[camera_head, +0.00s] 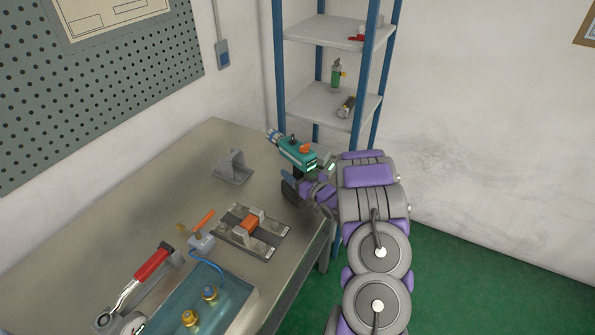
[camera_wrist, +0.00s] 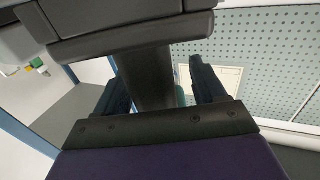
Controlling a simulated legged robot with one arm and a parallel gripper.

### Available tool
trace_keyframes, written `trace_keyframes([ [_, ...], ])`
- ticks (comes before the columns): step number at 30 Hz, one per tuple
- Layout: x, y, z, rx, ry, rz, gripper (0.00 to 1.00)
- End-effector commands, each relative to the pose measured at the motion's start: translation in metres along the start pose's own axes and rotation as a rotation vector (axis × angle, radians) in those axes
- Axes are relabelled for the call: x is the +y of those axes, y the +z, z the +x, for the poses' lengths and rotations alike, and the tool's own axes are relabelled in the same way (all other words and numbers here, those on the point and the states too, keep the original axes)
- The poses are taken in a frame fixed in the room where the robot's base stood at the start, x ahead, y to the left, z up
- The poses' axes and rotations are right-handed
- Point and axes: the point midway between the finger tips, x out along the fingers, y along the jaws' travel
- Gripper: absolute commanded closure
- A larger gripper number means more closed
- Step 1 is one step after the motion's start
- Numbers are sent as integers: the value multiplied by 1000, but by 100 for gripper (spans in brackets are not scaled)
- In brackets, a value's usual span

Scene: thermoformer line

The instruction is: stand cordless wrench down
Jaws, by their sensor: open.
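The cordless wrench (camera_head: 297,150), teal with dark grey and an orange part, is near the table's far right corner, its nose pointing to the upper left. In the head view I cannot tell whether it touches the table (camera_head: 205,145). My gripper (camera_head: 302,186) is at the wrench, with its lower part partly hidden by my arm. In the wrist view the open fingers (camera_wrist: 160,92) stand on either side of a dark grey handle-like part of the wrench (camera_wrist: 148,75). A broad dark grey part of it fills the top left. A gap shows beside the right finger.
A grey angled bracket (camera_head: 233,168) stands left of the wrench. A fixture with an orange block (camera_head: 250,224), an orange-handled clamp (camera_head: 203,226), a red-handled wrench (camera_head: 152,263) and a blue tray (camera_head: 236,303) lie nearer. A blue-posted shelf (camera_head: 325,100) rises behind.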

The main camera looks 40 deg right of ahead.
Motion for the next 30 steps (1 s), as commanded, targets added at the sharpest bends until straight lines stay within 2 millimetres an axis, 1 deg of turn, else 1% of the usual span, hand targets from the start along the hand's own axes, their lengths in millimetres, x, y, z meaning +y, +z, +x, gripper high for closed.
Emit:
trace_keyframes([
  [5, 3, 2, -1, -2, 0, 4, 30],
  [8, 5, 2, -8, -2, 1, 6, 30],
  [10, 5, 2, -17, -2, 1, 6, 30],
  [14, 5, 3, -43, -6, 4, 7, 30],
  [24, 0, 0, -118, -5, 3, 0, 30],
  [27, 0, 1, -138, -5, 3, 1, 30],
  [30, 0, 1, -152, -3, 2, 1, 30],
])
